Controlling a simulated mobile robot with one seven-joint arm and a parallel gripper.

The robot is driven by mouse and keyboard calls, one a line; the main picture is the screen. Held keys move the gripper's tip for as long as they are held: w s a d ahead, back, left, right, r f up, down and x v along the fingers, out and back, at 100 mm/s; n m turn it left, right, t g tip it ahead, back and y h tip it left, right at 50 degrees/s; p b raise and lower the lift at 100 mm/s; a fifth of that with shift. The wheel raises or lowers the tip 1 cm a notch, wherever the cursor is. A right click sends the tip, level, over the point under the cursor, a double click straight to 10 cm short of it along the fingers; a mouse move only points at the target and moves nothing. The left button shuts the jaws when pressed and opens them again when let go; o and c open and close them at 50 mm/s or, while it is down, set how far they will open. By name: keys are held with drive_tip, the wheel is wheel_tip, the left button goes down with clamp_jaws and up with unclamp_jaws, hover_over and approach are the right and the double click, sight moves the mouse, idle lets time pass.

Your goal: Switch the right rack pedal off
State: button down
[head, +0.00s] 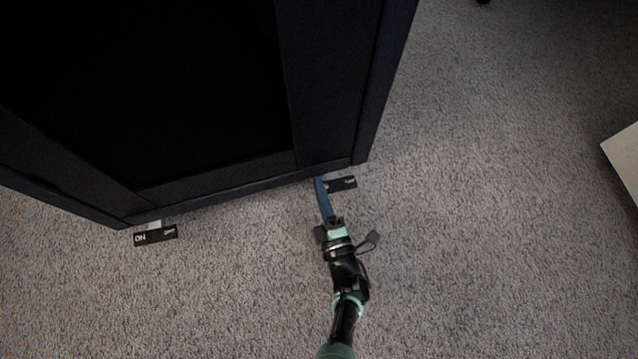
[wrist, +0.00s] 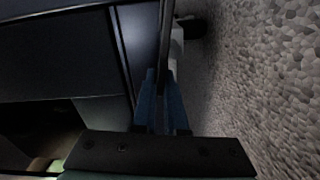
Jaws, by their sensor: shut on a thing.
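The right rack pedal (head: 345,183) is a small black plate with pale lettering at the foot of the dark rack (head: 330,90). Its lettering is too small to read. In the wrist view a black end (wrist: 195,27) and a pale piece (wrist: 178,48) show beside the rack's edge. My gripper (head: 319,183) has blue fingers that reach to the left part of this pedal and cover some of it. In the wrist view my gripper (wrist: 163,82) is shut on a thin dark strip (wrist: 166,50). I cannot tell what the strip belongs to.
The left rack pedal (head: 155,235) lies at the rack's other front corner, with "ON" readable on it. Grey carpet (head: 480,230) is clear to the right and in front. A pale flat object (head: 624,160) stands at the right edge.

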drive_tip(key=shift+r, duration=0.1)
drive_tip(key=c, duration=1)
unclamp_jaws()
drive_tip(key=shift+o, duration=0.2)
